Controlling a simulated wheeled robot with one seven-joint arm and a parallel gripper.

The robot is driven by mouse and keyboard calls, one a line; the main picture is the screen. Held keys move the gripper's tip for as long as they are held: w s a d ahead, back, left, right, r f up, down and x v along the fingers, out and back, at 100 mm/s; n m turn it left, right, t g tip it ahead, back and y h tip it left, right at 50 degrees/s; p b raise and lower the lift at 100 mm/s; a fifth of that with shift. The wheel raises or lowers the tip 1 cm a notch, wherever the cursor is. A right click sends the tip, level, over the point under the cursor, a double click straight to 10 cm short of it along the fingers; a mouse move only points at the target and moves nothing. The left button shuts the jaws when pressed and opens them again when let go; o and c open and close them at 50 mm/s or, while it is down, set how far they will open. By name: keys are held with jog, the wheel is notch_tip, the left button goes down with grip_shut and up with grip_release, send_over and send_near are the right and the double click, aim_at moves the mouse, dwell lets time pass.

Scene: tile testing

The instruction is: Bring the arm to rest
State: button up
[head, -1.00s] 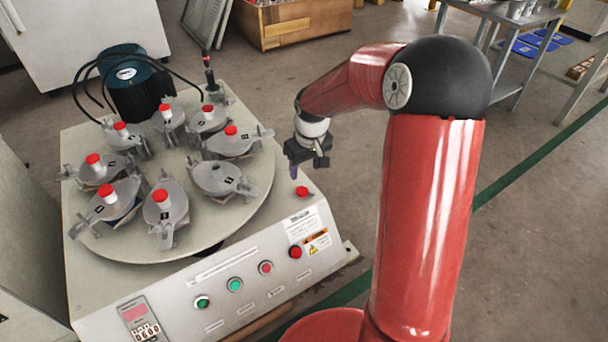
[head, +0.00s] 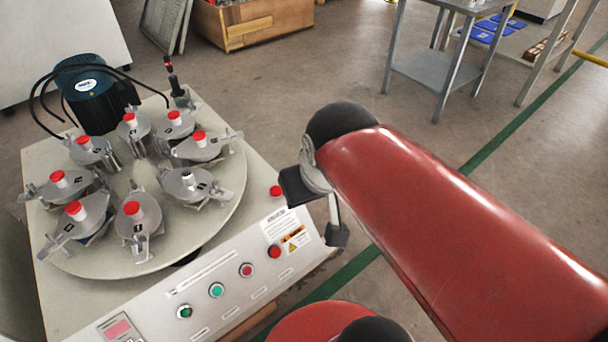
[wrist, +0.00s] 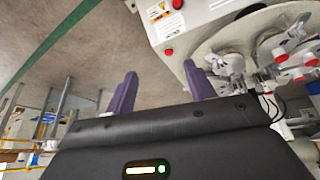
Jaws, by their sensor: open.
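My gripper (wrist: 160,88) is open in the wrist view. Its two purple fingers stand apart with nothing between them. In the head view my red arm is folded, with its black joint near the centre. Dark parts of my wrist show beside the right end of the tile testing machine (head: 60,308), but the fingers cannot be made out there. The machine also shows tilted at the upper right of the wrist view (wrist: 200,12).
A dark motor (head: 88,100) stands behind. A wooden crate (head: 250,22) is at the back and a metal table (head: 430,72) at upper right. Floor between them is clear.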

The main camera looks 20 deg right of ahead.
jog(key=s, duration=0.2)
jog(key=shift+s+f, duration=0.1)
jog(key=shift+s, duration=0.25)
notch_tip(320, 180, up, 8)
jog(key=p, duration=0.7)
jog(key=shift+f+p, duration=0.15)
jog(key=shift+p, duration=0.2)
